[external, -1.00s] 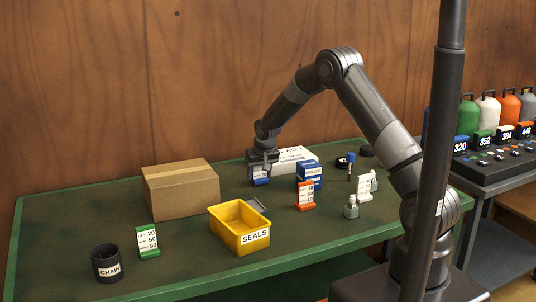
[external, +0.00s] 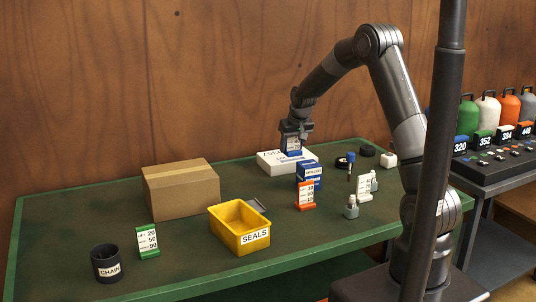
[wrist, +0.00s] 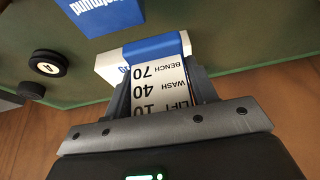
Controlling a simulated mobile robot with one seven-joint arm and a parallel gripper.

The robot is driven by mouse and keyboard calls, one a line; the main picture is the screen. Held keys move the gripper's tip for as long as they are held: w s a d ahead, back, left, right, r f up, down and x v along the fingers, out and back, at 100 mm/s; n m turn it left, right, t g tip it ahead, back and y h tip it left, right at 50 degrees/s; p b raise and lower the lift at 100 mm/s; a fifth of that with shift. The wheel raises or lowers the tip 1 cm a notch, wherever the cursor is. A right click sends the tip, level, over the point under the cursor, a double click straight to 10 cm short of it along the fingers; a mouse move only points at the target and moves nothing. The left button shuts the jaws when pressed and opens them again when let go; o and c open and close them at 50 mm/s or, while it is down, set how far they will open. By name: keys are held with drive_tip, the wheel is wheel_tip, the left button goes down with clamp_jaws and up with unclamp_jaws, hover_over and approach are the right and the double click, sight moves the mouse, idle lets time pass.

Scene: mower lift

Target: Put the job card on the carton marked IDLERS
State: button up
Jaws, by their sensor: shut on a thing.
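My gripper (external: 296,128) is shut on a job card (external: 291,144), a white upright card with a blue base. In the wrist view the card (wrist: 160,88) reads LIFT 10, WASH 40, BENCH 70, upside down between the fingers. A low white carton (external: 270,167) lies under the card at the back of the bench; its white side also shows in the wrist view (wrist: 108,68). The carton's lettering is partly hidden, so I cannot read its full name. The card is over the carton's top; I cannot tell whether its base touches.
A blue box (external: 309,175) and an orange-based card (external: 305,195) stand in front of the carton. A brown carton (external: 180,188) is left, the yellow SEALS bin (external: 238,228) front middle. Black rollers (external: 344,161) lie right. The green bench (external: 100,205) is clear at back left.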

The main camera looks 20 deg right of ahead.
drive_tip(key=s+a+r+n+y, duration=0.15)
drive_tip(key=a+r, duration=0.25)
drive_tip(key=a, duration=0.5)
drive_tip(key=a+r+n, duration=0.2)
drive_tip(key=a+r, duration=0.2)
drive_tip(key=a, duration=0.5)
drive_tip(key=s+a+r+n+y, duration=0.1)
drive_tip(key=a+r, duration=0.3)
drive_tip(key=a, duration=0.5)
hover_over(184, 172)
drive_tip(key=s, duration=0.1)
drive_tip(key=shift+n+h, duration=0.25)
drive_tip(key=f, duration=0.6)
drive_tip(key=shift+s+d+f, duration=0.15)
drive_tip(key=shift+d+f, duration=0.15)
drive_tip(key=shift+f, duration=2.05)
drive_tip(key=o, duration=1)
drive_tip(key=shift+f, duration=0.15)
